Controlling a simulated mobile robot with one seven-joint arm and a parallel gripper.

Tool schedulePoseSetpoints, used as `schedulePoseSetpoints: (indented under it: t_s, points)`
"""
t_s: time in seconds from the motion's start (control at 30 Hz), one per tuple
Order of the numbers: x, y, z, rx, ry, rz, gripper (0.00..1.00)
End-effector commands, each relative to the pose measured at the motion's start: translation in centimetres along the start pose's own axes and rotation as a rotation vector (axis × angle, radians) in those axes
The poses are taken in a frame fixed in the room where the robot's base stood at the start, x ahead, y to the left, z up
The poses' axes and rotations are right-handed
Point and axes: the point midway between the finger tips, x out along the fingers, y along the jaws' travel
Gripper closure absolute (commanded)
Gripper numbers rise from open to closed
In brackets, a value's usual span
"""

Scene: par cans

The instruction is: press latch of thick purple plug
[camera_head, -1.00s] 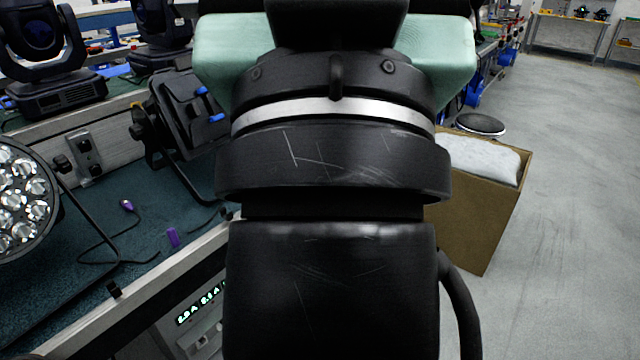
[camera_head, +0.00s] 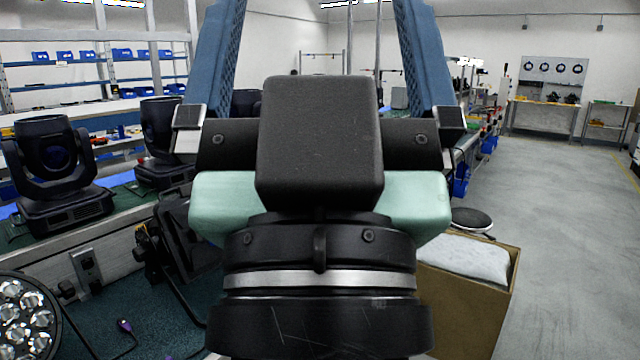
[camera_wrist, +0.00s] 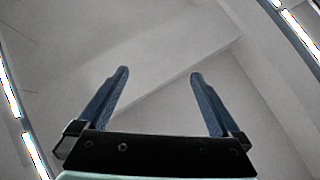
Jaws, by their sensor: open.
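A purple-ended plug (camera_head: 125,325) on a dark cable lies on the teal bench top at the lower left of the head view. It is small there, and its latch cannot be made out. Whether it is the thick one I cannot tell. My gripper (camera_wrist: 160,73) points up, with its two blue fingers wide apart and nothing between them. In the head view the fingers rise past the top edge, so their tips are cut off. The gripper is well above the bench and apart from the plug. The wrist view shows only ceiling and lights beyond the fingers, no plug.
A round multi-lens par can (camera_head: 22,318) stands at the lower left beside the plug. A moving-head light (camera_head: 50,165) stands on the bench behind it. A cardboard box (camera_head: 462,300) with white packing stands right of my arm. Open grey floor (camera_head: 570,240) lies farther right.

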Motion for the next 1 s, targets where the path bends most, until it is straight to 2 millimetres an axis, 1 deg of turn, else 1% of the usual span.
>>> schedulePoseSetpoints:
  t_s: [0.03, 0.13, 0.27, 0.5, 0.57, 0.6, 0.77, 0.8, 0.87, 1.0]
  points:
    - [2.3, 0.0, -2.2, 0.000, 0.000, 0.000, 0.00]
    - [3.8, 0.0, -3.6, 0.000, 0.000, -0.001, 0.00]
    - [4.4, 0.0, -4.2, 0.000, 0.000, -0.001, 0.00]
    - [4.2, 0.0, -3.9, 0.000, -0.001, -0.001, 0.00]
    - [4.2, 0.0, -3.9, 0.000, -0.001, -0.001, 0.09]
    - [4.2, 0.0, -3.9, 0.000, -0.001, -0.001, 0.16]
    - [4.2, 0.0, -3.9, 0.000, -0.001, -0.001, 0.45]
    - [4.2, 0.0, -3.9, 0.000, -0.001, -0.001, 0.52]
    - [4.2, 0.0, -3.9, 0.000, -0.001, -0.001, 0.63]
    - [4.2, 0.0, -3.9, 0.000, -0.001, -0.001, 0.88]
